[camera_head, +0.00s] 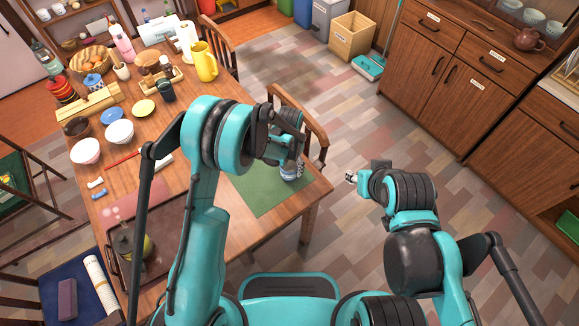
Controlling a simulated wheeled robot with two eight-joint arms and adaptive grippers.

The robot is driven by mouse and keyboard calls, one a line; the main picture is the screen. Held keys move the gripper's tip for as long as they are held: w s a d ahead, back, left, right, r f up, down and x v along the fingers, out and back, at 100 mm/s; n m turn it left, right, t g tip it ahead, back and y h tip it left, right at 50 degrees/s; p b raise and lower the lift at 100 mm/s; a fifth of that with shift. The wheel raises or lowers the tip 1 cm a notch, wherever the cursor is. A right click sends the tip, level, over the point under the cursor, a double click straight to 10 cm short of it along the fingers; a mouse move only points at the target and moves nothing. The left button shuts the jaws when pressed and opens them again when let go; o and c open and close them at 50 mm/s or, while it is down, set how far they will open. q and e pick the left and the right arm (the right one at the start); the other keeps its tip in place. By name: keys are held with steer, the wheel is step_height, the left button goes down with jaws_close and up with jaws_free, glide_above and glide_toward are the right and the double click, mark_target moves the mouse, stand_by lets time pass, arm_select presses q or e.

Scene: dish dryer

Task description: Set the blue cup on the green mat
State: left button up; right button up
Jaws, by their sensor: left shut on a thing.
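The green mat (262,194) lies flat at the right end of the wooden table. The blue cup (289,173) shows small and pale blue at my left gripper (288,160), over the mat's upper right part. My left gripper points down and is shut on the cup; its fingers and wrist hide part of it. I cannot tell whether the cup's base touches the mat. My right gripper (351,178) is held over the floor, to the right of the table and apart from it. Its fingers are small in view and I cannot tell whether they are open.
A chair (300,125) stands close behind the mat's end. Floor is clear toward the cabinets (450,80).

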arm_select(q)
steer(key=shift+r, duration=0.1)
steer(key=o, duration=0.9)
steer(key=shift+f, duration=0.2)
steer(key=o, duration=0.4)
steer(key=shift+r, duration=0.15)
steer(key=shift+r, duration=0.3)
step_height(320, 180, up, 12)
steer(key=p, duration=0.4)
steer(key=shift+f, duration=0.15)
